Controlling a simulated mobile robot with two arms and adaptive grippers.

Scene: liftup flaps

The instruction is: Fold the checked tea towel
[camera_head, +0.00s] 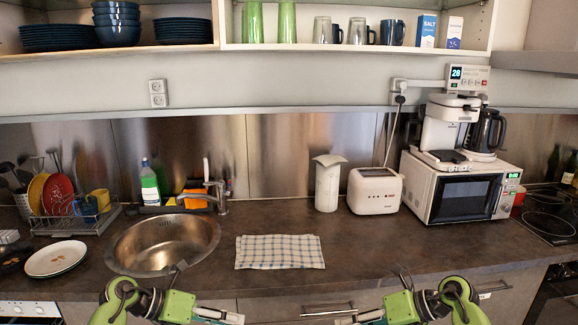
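The checked tea towel (280,252), white with blue-grey lines, lies flat on the dark counter to the right of the sink. It looks like a wide rectangle with its near edge close to the counter's front. My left gripper (222,316) is at the bottom of the view, below and left of the towel, apart from it. My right gripper (358,318) is at the bottom edge, below and right of the towel, also apart from it. The view does not show clearly how far either gripper's fingers are spread. I see nothing held in them.
A round sink (165,245) with a faucet (219,196) is left of the towel. A white canister (327,183), toaster (375,191) and microwave (460,190) stand behind and to the right. A plate (56,258) and dish rack (75,219) are far left. Counter around the towel is clear.

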